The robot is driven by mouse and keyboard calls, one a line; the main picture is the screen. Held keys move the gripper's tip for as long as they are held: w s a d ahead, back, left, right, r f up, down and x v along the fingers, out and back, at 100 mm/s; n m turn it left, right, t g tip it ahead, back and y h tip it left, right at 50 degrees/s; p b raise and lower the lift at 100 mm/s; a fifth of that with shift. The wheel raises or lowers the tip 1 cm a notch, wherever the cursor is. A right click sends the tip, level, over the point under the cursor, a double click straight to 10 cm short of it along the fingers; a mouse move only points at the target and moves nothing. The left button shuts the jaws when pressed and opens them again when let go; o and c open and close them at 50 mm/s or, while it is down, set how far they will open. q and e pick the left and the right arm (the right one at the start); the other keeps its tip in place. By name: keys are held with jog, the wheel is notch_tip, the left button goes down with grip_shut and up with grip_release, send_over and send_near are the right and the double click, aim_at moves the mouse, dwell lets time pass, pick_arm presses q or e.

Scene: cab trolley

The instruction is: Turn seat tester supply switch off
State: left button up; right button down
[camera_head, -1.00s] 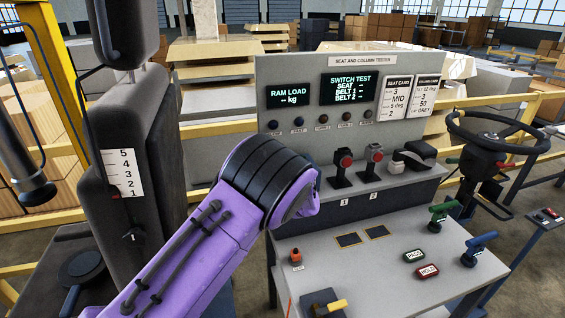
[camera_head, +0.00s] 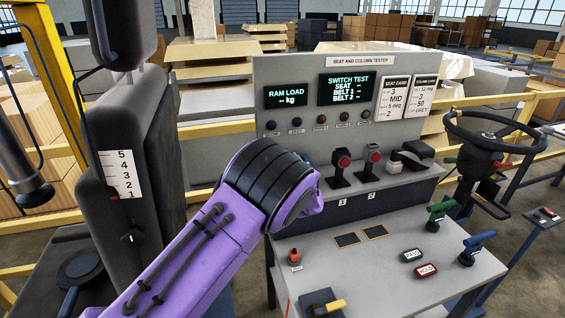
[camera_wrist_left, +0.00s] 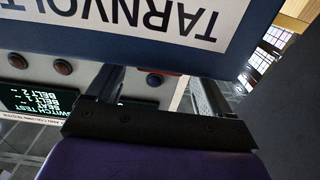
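The seat and column tester (camera_head: 390,58) stands at the centre of the head view, with lit RAM LOAD (camera_head: 286,95) and SWITCH TEST (camera_head: 346,89) screens. I cannot tell which control is the supply switch. My right gripper is out of view.
Green (camera_head: 438,215) and blue (camera_head: 473,248) handles and PASS (camera_head: 413,255) and HOLD (camera_head: 427,271) buttons occupy the bench's right side. A steering wheel (camera_head: 495,130) stands right. A dark seat (camera_head: 155,170) stands left.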

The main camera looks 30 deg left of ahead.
pick_arm(q)
jog(key=p+v, duration=0.5)
jog(key=v, duration=0.5)
jog(key=shift+d, duration=0.2)
jog(key=shift+s, duration=0.15)
